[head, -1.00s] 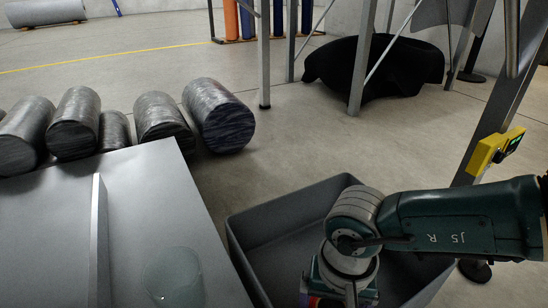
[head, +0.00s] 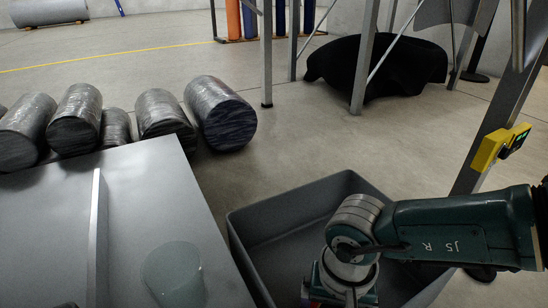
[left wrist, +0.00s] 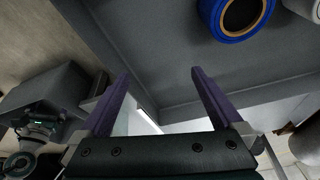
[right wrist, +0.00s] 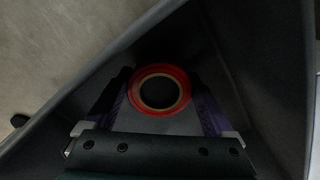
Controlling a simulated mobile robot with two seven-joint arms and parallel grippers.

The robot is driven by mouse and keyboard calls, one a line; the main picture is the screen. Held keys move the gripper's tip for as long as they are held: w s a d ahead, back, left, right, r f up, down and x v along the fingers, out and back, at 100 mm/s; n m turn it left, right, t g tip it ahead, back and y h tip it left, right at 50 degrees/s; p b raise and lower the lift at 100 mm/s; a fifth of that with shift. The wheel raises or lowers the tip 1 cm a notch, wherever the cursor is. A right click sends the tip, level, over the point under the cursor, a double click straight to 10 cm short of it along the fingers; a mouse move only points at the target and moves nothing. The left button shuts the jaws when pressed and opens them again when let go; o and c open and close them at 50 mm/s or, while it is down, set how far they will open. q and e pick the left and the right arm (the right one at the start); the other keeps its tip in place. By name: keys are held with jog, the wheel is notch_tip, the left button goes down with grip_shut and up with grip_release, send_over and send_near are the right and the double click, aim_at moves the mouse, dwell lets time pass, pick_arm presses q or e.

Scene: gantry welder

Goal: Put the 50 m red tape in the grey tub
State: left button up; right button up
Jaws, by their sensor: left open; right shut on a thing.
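The red tape (right wrist: 133,92) is a red ring with a tan inner core, seen in the right wrist view. My right gripper (right wrist: 158,84) is shut on it, one purple finger on each side. The grey tub (head: 285,207) stands on the floor beside the table. The right hand is over and inside its outline in the head view, with the fingers mostly cut off below. Tub walls surround the tape in the right wrist view; I cannot tell if it touches the bottom. My left gripper (left wrist: 160,76) is open and empty over the grey table.
A blue tape roll (left wrist: 221,35) lies on the table (head: 145,190). Wrapped rolls (head: 222,115) lie behind the table. Metal frame legs and a yellow box (head: 488,150) stand at right.

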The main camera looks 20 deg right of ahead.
jog(key=shift+f, duration=0.1)
jog(key=o, duration=1.4)
pick_arm(q)
notch_tip(320, 180, up, 9)
jog(key=p, duration=0.8)
jog(key=shift+f+p, duration=0.2)
jog(key=shift+p, duration=0.1)
pick_arm(e)
notch_tip(320, 180, up, 10)
jog(key=shift+f, duration=0.1)
